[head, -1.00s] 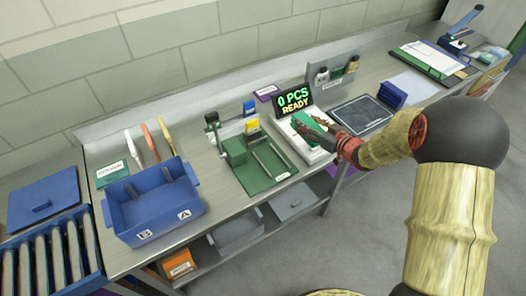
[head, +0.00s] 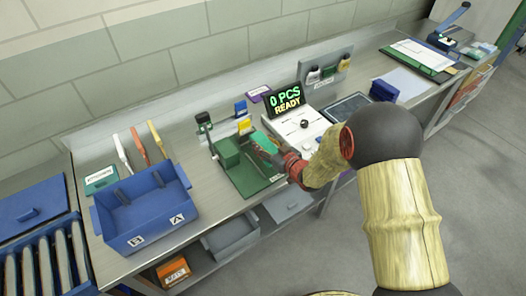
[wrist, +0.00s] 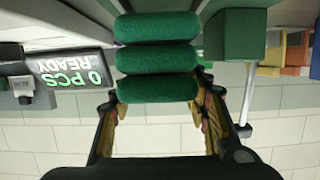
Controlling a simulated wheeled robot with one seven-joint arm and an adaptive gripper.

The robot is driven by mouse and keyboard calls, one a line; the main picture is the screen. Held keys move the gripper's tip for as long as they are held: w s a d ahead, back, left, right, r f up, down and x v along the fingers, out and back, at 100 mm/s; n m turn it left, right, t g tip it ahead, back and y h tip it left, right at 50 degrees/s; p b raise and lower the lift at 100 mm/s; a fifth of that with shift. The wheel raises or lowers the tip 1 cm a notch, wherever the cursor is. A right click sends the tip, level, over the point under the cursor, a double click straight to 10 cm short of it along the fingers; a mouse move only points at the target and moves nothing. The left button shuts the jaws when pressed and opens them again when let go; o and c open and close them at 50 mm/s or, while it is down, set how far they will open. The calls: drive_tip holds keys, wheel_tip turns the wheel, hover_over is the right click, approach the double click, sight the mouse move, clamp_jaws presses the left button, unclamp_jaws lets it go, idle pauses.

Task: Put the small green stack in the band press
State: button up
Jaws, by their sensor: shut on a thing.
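The small green stack shows in the wrist view as three green rolls (wrist: 157,58) one on another. My gripper (wrist: 157,95) is shut on it, with a finger at each side. In the head view the stack (head: 264,142) is partly hidden by my gripper (head: 275,155). It is held over the right part of a green device with a base tray, a block and a black-knobbed lever, which I take for the band press (head: 232,150). The press's green block (wrist: 234,36) is beside the stack in the wrist view, with a gap between them.
A white counting scale (head: 310,128) with a display (head: 285,98) reading "0 PCS READY" stands to the right. A blue bin (head: 145,215) marked B and A is to the left. Small coloured items stand behind the press. A dark tray (head: 346,106) lies farther right.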

drive_tip(key=shift+s+a+f+b, duration=0.1)
drive_tip(key=shift+a+f+b, duration=0.1)
drive_tip(key=shift+f, duration=0.75)
drive_tip(key=shift+a+f+b, duration=0.1)
drive_tip(key=shift+f+b, duration=0.1)
drive_tip(key=shift+f, duration=0.7)
drive_tip(key=shift+f, duration=0.2)
drive_tip(key=o, duration=1.3)
drive_tip(key=shift+o, duration=0.6)
drive_tip(key=shift+r, duration=0.15)
